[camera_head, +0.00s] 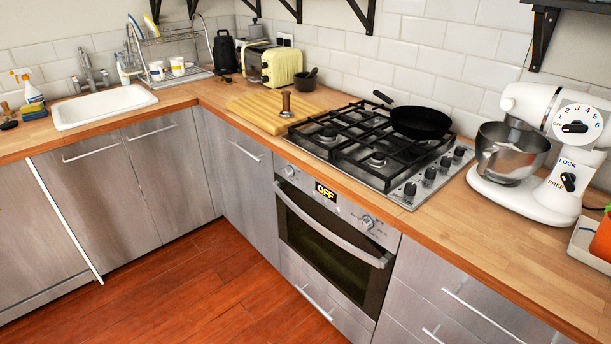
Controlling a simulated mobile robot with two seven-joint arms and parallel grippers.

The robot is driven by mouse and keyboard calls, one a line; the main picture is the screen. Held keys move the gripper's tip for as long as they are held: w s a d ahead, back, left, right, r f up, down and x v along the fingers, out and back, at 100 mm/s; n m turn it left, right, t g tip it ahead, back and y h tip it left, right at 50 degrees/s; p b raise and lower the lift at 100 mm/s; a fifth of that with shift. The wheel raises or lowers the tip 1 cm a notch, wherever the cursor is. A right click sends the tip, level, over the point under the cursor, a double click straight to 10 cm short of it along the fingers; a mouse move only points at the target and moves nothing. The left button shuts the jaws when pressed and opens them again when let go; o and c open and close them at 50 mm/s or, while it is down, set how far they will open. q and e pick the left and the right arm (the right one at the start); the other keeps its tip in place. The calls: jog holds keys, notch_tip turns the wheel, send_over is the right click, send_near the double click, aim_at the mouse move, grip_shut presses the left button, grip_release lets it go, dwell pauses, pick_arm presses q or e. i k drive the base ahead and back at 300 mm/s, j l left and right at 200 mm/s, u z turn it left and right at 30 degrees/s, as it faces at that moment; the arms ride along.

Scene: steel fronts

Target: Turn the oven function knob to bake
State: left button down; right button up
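The built-in oven (330,240) sits under the counter in the middle of the view, with its door closed. Its control panel has a round knob at the left end (289,171) and another round knob at the right end (367,222). The markings around both knobs are too small to read, so I cannot tell which is the function knob or where either points. The display (326,192) between them reads OFF. Neither of my grippers is in view.
A gas hob (375,145) with a black pan (420,122) is above the oven. The oven door handle (330,228) sticks out below the panel. A white stand mixer (545,150) stands to the right. The wooden floor (200,285) in front is clear.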

aim_at(288, 171)
jog(key=i+j+z, duration=0.1)
jog(key=z, duration=0.3)
jog(key=i+j+z, duration=0.1)
jog(key=z, duration=0.3)
jog(key=j+z, duration=0.15)
jog(key=z, duration=0.25)
jog(key=i+j+z, duration=0.1)
jog(key=j+z, duration=0.15)
jog(key=j, duration=0.2)
jog(key=j+z, duration=0.3)
jog(key=j, duration=0.15)
jog(key=j+z, duration=0.25)
jog(key=j, duration=0.7)
jog(key=j+z, duration=0.25)
jog(key=j, duration=0.65)
jog(key=k+j, duration=0.1)
jog(key=j, duration=1.2)
jog(key=k+j, duration=0.15)
jog(key=j, duration=0.55)
jog(key=k+j, duration=0.1)
jog(key=j, duration=0.55)
jog(key=i+z, duration=0.05)
